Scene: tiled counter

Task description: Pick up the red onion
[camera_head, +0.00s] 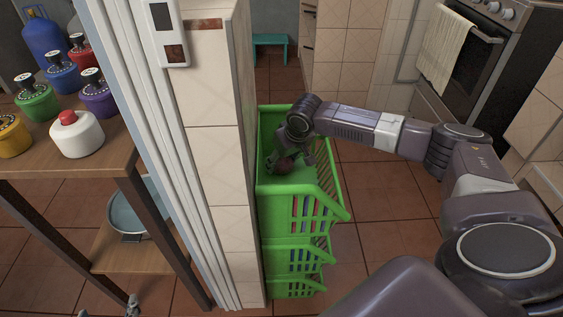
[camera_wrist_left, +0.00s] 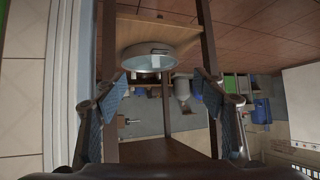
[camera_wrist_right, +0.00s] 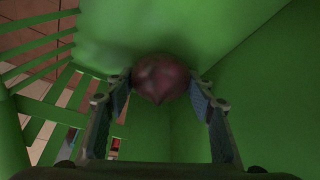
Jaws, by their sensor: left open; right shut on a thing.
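The red onion (camera_head: 284,167) is inside the top green basket (camera_head: 301,207) of a stack in the head view, partly hidden by my right gripper (camera_head: 287,160). In the right wrist view the onion (camera_wrist_right: 160,82) is a dark red ball at the tips of my right gripper (camera_wrist_right: 165,92), which is shut on it. Green basket walls surround it closely. My left gripper (camera_wrist_left: 162,85) is open and empty in the left wrist view, pointing towards the wooden shelf unit. Only a small part of it shows at the lower left of the head view.
A tiled wall end (camera_head: 218,150) stands just left of the baskets. A wooden shelf (camera_head: 60,150) at the left holds several coloured jars, with a metal pan (camera_head: 140,208) below. An oven (camera_head: 480,55) is at the back right. Tiled floor (camera_head: 385,195) lies right of the baskets.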

